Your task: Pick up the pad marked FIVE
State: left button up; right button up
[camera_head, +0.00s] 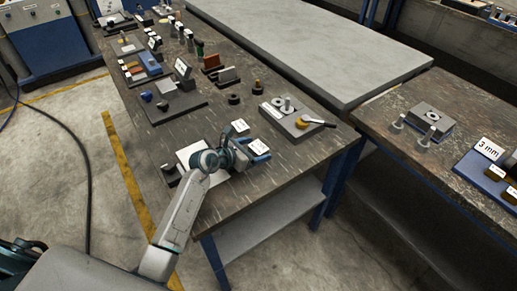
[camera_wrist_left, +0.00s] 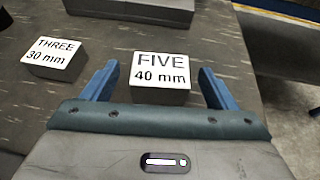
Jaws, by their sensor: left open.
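The pad marked FIVE (camera_wrist_left: 160,78) is a grey block with a white top label reading "FIVE 40 mm". In the left wrist view it lies between the two blue fingers of my left gripper (camera_wrist_left: 160,70), with a gap on each side. In the head view its white label (camera_head: 256,141) shows small near the blue fingers of my left gripper (camera_head: 259,150). That gripper is open and empty. The pad marked THREE (camera_wrist_left: 54,58), labelled "30 mm", lies to the left and also shows in the head view (camera_head: 240,126). My right gripper is not in view.
A grey plate (camera_wrist_left: 130,9) lies beyond the pads; in the head view this plate (camera_head: 277,116) carries a yellow knob and a handle. A white square (camera_head: 188,156) lies beside my left wrist. Several blocks and fixtures stand farther up the dark table (camera_head: 200,128). The table edge is close on the right.

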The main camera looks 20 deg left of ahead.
pick_arm(q)
jog(key=shift+x, duration=0.8)
jog(key=c, duration=1.6)
jog(key=shift+r, duration=0.15)
jog(key=shift+c, duration=0.6)
